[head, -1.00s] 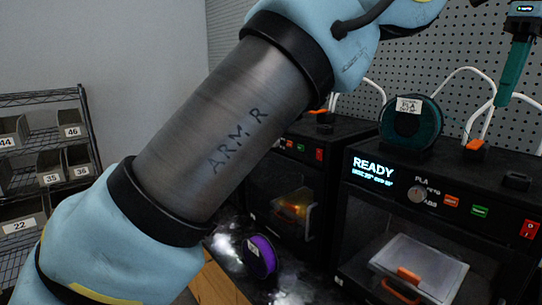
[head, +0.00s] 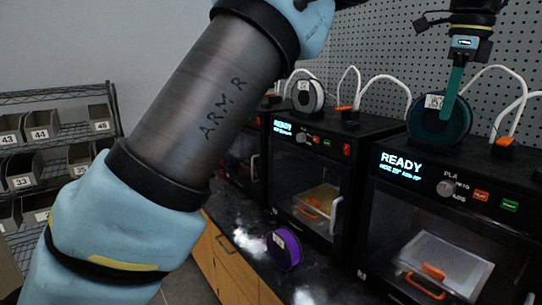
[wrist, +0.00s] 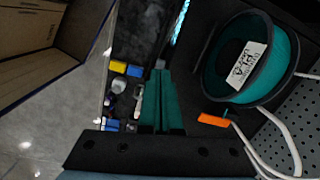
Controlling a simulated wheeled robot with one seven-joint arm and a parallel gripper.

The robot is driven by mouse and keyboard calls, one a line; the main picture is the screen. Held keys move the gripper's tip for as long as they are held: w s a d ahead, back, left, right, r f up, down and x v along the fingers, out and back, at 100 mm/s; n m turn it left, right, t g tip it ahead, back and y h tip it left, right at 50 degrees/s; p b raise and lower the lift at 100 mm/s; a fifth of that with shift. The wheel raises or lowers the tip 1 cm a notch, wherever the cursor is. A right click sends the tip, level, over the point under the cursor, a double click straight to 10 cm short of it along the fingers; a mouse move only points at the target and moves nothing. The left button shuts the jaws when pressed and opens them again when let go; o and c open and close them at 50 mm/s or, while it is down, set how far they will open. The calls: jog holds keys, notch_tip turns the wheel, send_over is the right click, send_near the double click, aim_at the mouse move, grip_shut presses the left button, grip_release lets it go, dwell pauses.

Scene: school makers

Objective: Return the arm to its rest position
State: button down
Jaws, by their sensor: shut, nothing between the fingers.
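My gripper (head: 448,112) is at the upper right of the head view. Its green fingers point down and appear in front of a teal filament spool (head: 428,128) on a printer. In the wrist view my gripper (wrist: 161,76) shows its two green fingers side by side, shut and empty. The teal spool (wrist: 275,62) is to their right, apart from them. My arm (head: 207,113), marked "ARM R", is raised and crosses the head view diagonally, hiding part of the shelf and counter.
Black 3D printers (head: 385,215) with lit READY displays stand along the dark counter (head: 335,288). A purple spool (head: 286,250) stands on it. White tubes (head: 392,80) arch above the printers before a pegboard (head: 405,45). A wire shelf (head: 65,95) with numbered bins is at left.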

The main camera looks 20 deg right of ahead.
jog(key=w+a+f+n+b, duration=0.1)
jog(key=w+a+f+n, duration=0.3)
jog(key=w+a, duration=0.3)
jog(key=w+a+f+n, duration=0.3)
jog(key=w+a+f, duration=0.2)
jog(key=w, duration=0.3)
jog(key=w+a+f+n+b, duration=0.1)
jog(key=w+a+f+n, duration=0.25)
jog(key=a, duration=0.35)
jog(key=w+a+f+n, duration=0.3)
jog(key=a+f+n, duration=0.1)
jog(key=a, duration=0.3)
jog(key=s+a+f+n, duration=0.3)
jog(key=a+f+n, duration=0.1)
jog(key=a, duration=0.5)
jog(key=s+a+f+n+b, duration=0.1)
jog(key=s+a+f+n, duration=0.2)
jog(key=a, duration=0.7)
jog(key=s+a+f+n+b, duration=0.1)
jog(key=s+a+f+n, duration=0.2)
jog(key=a+f+n, duration=0.4)
jog(key=a, duration=0.3)
